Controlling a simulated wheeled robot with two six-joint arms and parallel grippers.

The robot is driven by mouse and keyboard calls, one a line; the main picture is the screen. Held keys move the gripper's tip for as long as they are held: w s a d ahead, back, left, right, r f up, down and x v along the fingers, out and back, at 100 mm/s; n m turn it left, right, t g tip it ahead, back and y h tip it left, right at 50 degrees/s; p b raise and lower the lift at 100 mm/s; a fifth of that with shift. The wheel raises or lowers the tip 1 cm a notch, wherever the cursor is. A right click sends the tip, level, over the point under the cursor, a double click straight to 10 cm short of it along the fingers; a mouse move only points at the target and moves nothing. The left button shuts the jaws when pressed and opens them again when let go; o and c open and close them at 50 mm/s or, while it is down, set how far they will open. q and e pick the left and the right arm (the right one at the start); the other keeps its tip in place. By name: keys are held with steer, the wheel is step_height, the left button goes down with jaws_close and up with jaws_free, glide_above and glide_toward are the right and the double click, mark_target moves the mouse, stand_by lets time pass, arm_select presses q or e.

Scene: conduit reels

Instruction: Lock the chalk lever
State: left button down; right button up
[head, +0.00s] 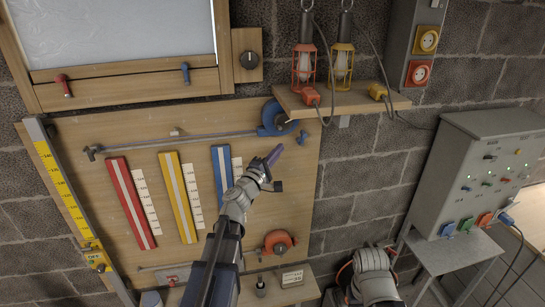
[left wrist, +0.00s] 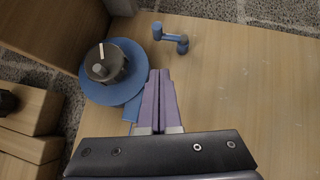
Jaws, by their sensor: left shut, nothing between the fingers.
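A blue reel (head: 272,117) with a blue disc is mounted at the top right of the wooden board. In the left wrist view the disc (left wrist: 118,92) carries a grey knob (left wrist: 104,64) with a white mark. A small blue crank-like lever (left wrist: 170,38) stands on the board beside the disc; a blue piece shows there in the head view (head: 302,138). I cannot tell whether this is the chalk lever. My left gripper (head: 275,154) is shut and empty, just below the reel.
A wooden shelf (head: 350,101) with two caged lamps juts out right of the reel. Red, yellow and blue strips hang on the board, with an orange reel (head: 277,242) lower down. A grey socket cabinet (head: 462,170) stands at right.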

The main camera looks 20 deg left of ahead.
arm_select(q)
steer(key=w+d+r+p, duration=0.1)
steer(key=w+d, duration=0.2)
steer(key=w, duration=0.2)
steer(key=shift+w+d+r, duration=0.2)
steer(key=shift+d+r, duration=0.15)
steer(key=shift+d, duration=0.05)
